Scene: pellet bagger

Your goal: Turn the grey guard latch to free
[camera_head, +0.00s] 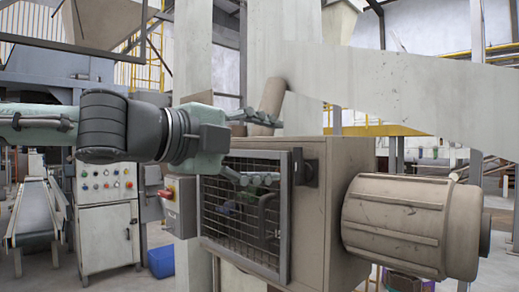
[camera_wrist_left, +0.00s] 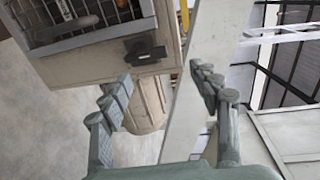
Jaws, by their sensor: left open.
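The guard latch (camera_head: 305,172) is a dark grey handle on the front of a beige machine housing (camera_head: 325,220), just right of the wire-mesh guard door (camera_head: 232,215). In the left wrist view the latch (camera_wrist_left: 146,52) lies beyond the fingertips, at upper left of centre, its bar roughly level in that picture. My left gripper (camera_head: 278,150) is open and empty, in front of the housing's upper part and left of the latch. Its spread fingers also show in the left wrist view (camera_wrist_left: 163,82), apart from the latch. My right gripper is out of view.
A large beige motor drum (camera_head: 410,222) sticks out right of the housing. A switch box with a red button (camera_head: 180,203) is left of the mesh door. A control cabinet (camera_head: 106,215), a conveyor (camera_head: 35,215) and a blue bin (camera_head: 161,261) stand further left.

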